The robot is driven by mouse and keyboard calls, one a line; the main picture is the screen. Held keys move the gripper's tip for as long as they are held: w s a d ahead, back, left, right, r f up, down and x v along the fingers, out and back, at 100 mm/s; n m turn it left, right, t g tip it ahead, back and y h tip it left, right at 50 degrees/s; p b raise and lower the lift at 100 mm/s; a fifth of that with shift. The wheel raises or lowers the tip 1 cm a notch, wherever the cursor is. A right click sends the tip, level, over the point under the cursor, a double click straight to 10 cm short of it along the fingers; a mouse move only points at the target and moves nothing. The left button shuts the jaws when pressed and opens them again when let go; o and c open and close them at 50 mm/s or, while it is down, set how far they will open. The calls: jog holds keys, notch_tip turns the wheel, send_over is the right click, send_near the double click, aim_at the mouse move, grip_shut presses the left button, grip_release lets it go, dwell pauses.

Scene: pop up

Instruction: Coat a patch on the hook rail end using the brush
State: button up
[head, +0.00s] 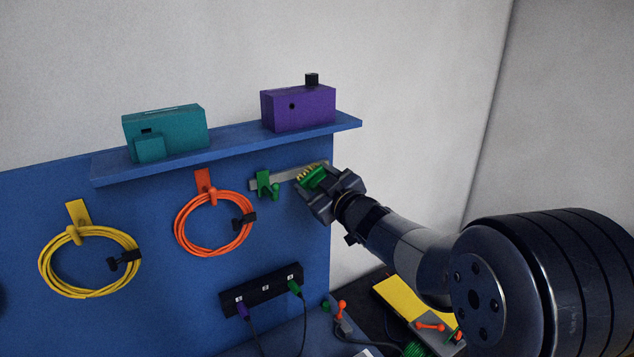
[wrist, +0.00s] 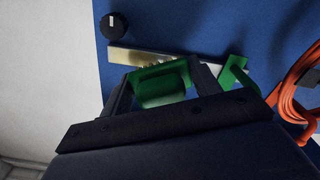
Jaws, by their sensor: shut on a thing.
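The hook rail (head: 284,178) is a thin pale grey bar on the blue board. A green hook (head: 265,184) hangs near its left end in the head view. The rail also shows in the wrist view (wrist: 208,71), where its far-left end looks yellowish; I cannot tell how much of that is coating. My gripper (head: 328,184) is shut on the green brush (wrist: 160,84), at the rail end away from the green hook. The brush's yellow bristles (head: 306,173) face the rail and seem to touch or nearly touch it. The exact contact is hidden.
A blue shelf (head: 230,152) above the rail bears a teal box (head: 180,127) and a purple box (head: 300,107). An orange cable coil (head: 178,228) hangs left of the rail. A black knob (wrist: 114,26) sits beside the rail end. A black socket strip (head: 262,290) is below.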

jog(key=shift+w+a, duration=0.4)
jog(key=shift+w, duration=0.2)
jog(key=shift+d, duration=0.1)
jog(key=shift+w+d+r+p, duration=0.1)
jog(key=shift+w+d+p, duration=0.5)
jog(key=shift+d+p, duration=0.25)
jog(key=shift+w+d+p, duration=1.05)
jog(key=shift+w+d, duration=0.3)
jog(key=shift+d, duration=0.6)
jog(key=shift+s+a+b, duration=0.65)
jog(key=shift+a, duration=0.35)
jog(key=shift+s+a+b, duration=0.65)
jog(key=shift+s+a, duration=0.05)
jog(key=shift+a, duration=0.25)
jog(key=shift+s+a+b, duration=0.65)
jog(key=shift+a, duration=0.35)
jog(key=shift+v, duration=3)
